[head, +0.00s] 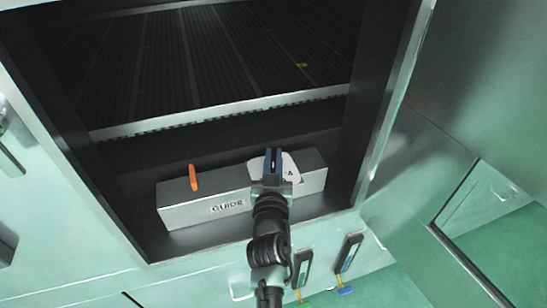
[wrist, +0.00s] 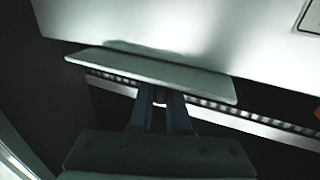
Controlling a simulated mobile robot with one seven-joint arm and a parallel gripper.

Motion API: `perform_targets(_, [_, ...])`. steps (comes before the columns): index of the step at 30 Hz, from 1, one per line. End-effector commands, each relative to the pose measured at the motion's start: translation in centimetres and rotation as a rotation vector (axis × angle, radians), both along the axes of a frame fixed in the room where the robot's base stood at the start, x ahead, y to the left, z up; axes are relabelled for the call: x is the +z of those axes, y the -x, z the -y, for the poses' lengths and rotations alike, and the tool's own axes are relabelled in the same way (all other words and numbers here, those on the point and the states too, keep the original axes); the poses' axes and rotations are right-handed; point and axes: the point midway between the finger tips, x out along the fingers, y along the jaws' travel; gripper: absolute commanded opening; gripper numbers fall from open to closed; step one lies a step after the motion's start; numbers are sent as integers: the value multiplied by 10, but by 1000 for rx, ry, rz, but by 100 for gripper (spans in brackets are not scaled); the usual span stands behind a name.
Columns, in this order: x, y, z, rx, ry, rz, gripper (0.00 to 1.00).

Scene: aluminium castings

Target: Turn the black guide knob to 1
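A grey box marked GUIDE (head: 180,212) sits at the front of the dark cabinet opening. A pale dial plate (head: 290,160) stands at its right end, with a numeral 4 at its right side. My gripper (head: 273,158) is in front of this plate, its blue fingers close together over its middle. In the wrist view, the fingers (wrist: 161,96) reach the thin pale plate (wrist: 200,80), with a narrow gap between them. I cannot make out the black knob. It may be hidden by the fingers, so whether they hold it does not show.
An orange lever (head: 194,177) stands up at the box's left end. A dark ribbed bed with a pale front edge (head: 220,114) lies behind the box. The cabinet's right wall (head: 392,90) is close to the box. Two handled tools (head: 348,254) hang below the opening.

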Motion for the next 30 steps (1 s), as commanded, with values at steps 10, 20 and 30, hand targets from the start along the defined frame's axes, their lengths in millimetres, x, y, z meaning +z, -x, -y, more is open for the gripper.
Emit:
perform_targets(10, [-1,0,0,-2,0,0,0])
perform_targets(20, [-7,0,-2,-44,0,4,0])
perform_targets(30, [-9,0,-1,-154,-2,6,0])
